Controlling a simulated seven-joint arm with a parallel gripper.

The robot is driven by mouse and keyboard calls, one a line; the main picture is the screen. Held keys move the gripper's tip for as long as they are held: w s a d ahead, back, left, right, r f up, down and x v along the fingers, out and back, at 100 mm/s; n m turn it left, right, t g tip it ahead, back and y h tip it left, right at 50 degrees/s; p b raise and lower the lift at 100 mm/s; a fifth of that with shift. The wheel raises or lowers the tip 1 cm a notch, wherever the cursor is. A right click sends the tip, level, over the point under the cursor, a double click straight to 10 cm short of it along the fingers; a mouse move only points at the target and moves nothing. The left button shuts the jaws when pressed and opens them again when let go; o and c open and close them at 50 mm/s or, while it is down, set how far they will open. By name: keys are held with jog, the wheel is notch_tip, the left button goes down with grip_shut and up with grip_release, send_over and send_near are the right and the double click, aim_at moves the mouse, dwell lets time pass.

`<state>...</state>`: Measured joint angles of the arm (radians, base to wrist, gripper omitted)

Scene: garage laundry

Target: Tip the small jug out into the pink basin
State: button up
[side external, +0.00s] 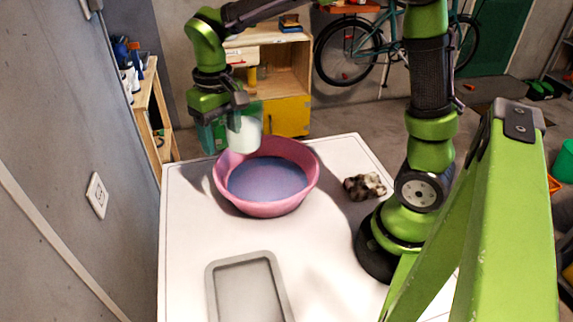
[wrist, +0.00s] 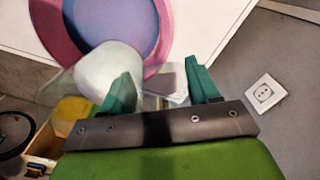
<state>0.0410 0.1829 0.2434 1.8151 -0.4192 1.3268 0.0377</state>
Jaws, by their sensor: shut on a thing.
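The pink basin (side external: 220,185) stands on the white table, with a bluish surface inside; I cannot tell whether this is water. The basin also shows at the top of the wrist view (wrist: 53,30). The small jug (side external: 245,134) is whitish, held above the basin's far left rim and looking roughly upright. In the wrist view the pale jug body (wrist: 103,70) is beside the left finger, and a clear part, perhaps its handle, lies between the fingers. My gripper (side external: 227,122) is shut on the jug; its teal fingers (wrist: 165,80) show in the wrist view. The jug's contents are hidden.
A grey tray (side external: 248,257) lies at the table's near edge. A crumpled brown-and-white item (side external: 364,186) lies right of the basin, near my base. The white table (side external: 188,235) is clear left of the basin. A wall with a socket (side external: 97,195) runs along the left.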

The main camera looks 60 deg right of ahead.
aim_at(226, 122)
jog(key=r+t+y, duration=0.1)
jog(key=y, duration=0.3)
jog(key=s+t+y, duration=0.1)
jog(key=y, duration=0.4)
jog(key=r+m+t+y, duration=0.1)
jog(key=y, duration=0.3)
jog(key=shift+s+r+t, duration=0.3)
jog(key=shift+t, duration=0.1)
jog(key=shift+d+r+y, duration=0.1)
jog(key=shift+r+y, duration=0.2)
jog(key=s+d+r+t+y, duration=0.1)
jog(key=s+d+r+y, duration=0.1)
jog(key=d+y, duration=0.4)
jog(key=shift+r+t+y, duration=0.4)
jog(key=shift+r, duration=0.2)
dwell(0.5)
